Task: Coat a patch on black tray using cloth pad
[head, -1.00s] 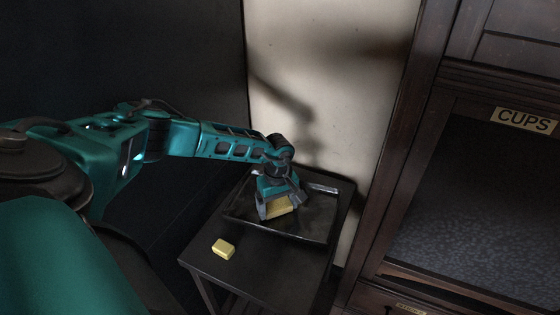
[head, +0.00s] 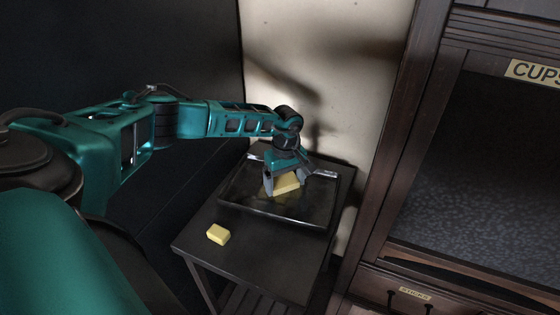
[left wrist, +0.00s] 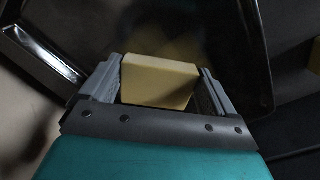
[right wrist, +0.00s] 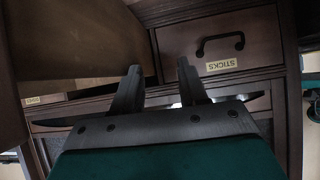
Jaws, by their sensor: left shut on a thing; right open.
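The black tray (head: 308,218) lies on a small dark table, with a raised glossy rim. My left gripper (head: 283,186) is over the tray and shut on a pale yellow block, the cloth pad (head: 288,184). In the left wrist view the pad (left wrist: 158,82) sits between both fingers, with the tray (left wrist: 45,48) below. I cannot tell whether the pad touches the tray. A faint yellowish smear (left wrist: 185,45) shows on the tray floor beyond the pad. My right gripper (right wrist: 160,82) is open and empty, in front of a drawer.
A second yellow block (head: 218,234) lies on the table's (head: 255,255) near left part. A dark wood cabinet with a CUPS label (head: 535,72) stands at right. Its drawer labelled STICKS (right wrist: 222,64) has a black handle. A pale wall is behind the table.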

